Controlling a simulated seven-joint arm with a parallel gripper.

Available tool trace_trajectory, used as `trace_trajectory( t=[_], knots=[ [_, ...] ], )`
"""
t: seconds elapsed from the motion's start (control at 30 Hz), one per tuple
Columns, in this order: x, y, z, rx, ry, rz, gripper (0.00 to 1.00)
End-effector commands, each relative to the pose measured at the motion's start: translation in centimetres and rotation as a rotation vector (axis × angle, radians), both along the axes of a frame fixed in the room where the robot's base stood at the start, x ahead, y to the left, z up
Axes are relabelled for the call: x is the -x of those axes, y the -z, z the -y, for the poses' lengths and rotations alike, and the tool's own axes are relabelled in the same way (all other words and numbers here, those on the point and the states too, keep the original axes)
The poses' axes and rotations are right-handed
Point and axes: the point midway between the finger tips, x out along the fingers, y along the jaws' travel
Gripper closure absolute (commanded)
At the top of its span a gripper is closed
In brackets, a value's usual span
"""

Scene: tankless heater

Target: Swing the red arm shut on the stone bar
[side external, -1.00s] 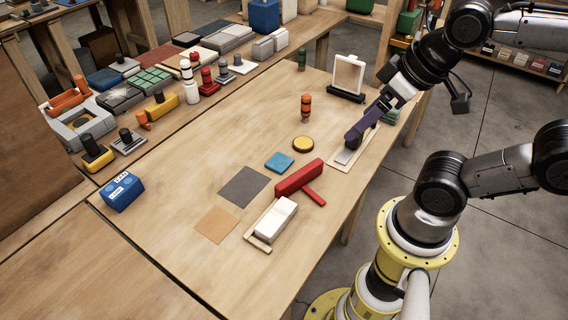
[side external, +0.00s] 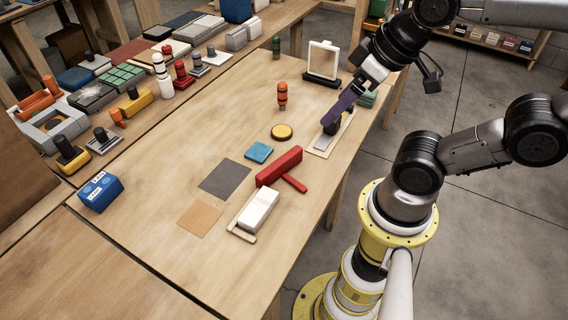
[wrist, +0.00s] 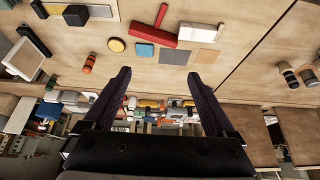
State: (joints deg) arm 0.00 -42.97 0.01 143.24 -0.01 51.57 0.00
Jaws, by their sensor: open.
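The red arm (side external: 279,166) is a thick red bar with a thin red handle reaching toward the lower right; it lies on the table and shows in the wrist view (wrist: 150,37). The pale, whitish bar (side external: 259,207), which looks like the stone bar, sits in a light wooden holder just in front of the red arm. It also shows in the wrist view (wrist: 203,33). The red arm is beside the bar, not across it. My gripper (side external: 328,122) has purple fingers, spread and empty in the wrist view (wrist: 157,75), well behind and right of the red arm.
A board with a black knob (side external: 331,127) is close to my fingertips. A white-framed panel (side external: 322,60) stands behind.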

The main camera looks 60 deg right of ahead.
Motion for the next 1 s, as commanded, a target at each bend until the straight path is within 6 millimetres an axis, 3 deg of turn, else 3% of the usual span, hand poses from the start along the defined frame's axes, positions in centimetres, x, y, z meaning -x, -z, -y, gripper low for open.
trace_trajectory(
  t=[0.4,0.57,0.77,1.0],
  knots=[
    [0.0,0.0,0.0,0.0,0.0,0.0,0.09],
    [0.0,0.0,0.0,0.024,-0.044,0.001,0.38],
    [-1.1,-1.0,0.0,0.188,-0.341,0.023,0.4],
    [-5.8,-0.4,1.1,0.418,-0.823,-0.086,0.4]
  ],
)
